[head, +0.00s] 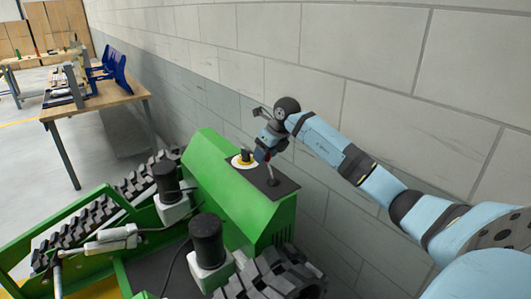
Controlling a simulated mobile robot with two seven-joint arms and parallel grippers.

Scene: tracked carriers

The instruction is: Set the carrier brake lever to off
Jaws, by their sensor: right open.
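The carrier (235,197) is green, with black treads, and stands close to the wall. On top of its green housing is a black plate (283,187) with a small lever (271,178) standing up from it. My right gripper (264,157) is open just above the lever. Whether its fingers touch the lever cannot be told at this size. The lever's top is partly hidden by the gripper. My left gripper is not in view.
A grey block wall (390,60) runs close behind the carrier and my right arm. Black cylinders on white bases (207,240) stand on the carrier's deck. A wooden table (95,103) with blue items stands at the back left, with open floor around it.

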